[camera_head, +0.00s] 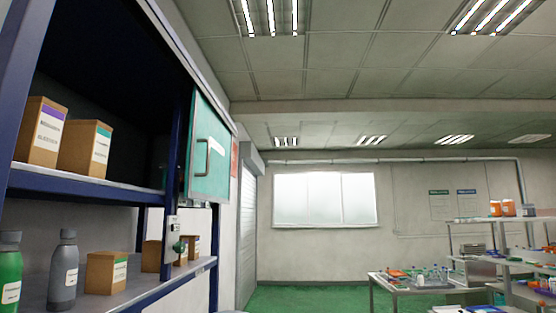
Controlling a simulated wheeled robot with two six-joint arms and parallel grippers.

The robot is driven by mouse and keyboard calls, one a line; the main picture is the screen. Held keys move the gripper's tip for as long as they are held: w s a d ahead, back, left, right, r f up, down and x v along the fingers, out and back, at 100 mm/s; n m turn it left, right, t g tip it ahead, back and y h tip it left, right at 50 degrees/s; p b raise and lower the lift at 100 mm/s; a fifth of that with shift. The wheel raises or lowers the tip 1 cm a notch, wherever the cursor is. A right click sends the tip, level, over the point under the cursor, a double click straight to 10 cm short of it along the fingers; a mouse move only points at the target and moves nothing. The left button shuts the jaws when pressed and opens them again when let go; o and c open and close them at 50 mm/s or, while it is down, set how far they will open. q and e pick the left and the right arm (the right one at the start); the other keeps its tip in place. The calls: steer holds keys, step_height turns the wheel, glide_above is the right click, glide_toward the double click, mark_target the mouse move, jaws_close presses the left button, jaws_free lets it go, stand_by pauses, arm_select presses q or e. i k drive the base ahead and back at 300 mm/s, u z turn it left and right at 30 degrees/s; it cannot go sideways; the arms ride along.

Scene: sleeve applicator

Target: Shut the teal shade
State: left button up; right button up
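I cannot tell how the panel is hinged or guided. Neither of my grippers is in view.
Boxes with a purple label (40,132) and a green label (85,148) stand on the upper shelf. Below are a green bottle (9,275), a grey bottle (63,272) and several boxes. A cluttered table (420,288) stands at the right, beyond green floor.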

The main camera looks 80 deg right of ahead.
mark_target(207, 173)
steer(key=z, duration=2.45)
steer(key=i, duration=0.7)
steer(key=z, duration=0.9)
steer(key=i, duration=2.3)
steer(key=u, duration=0.9)
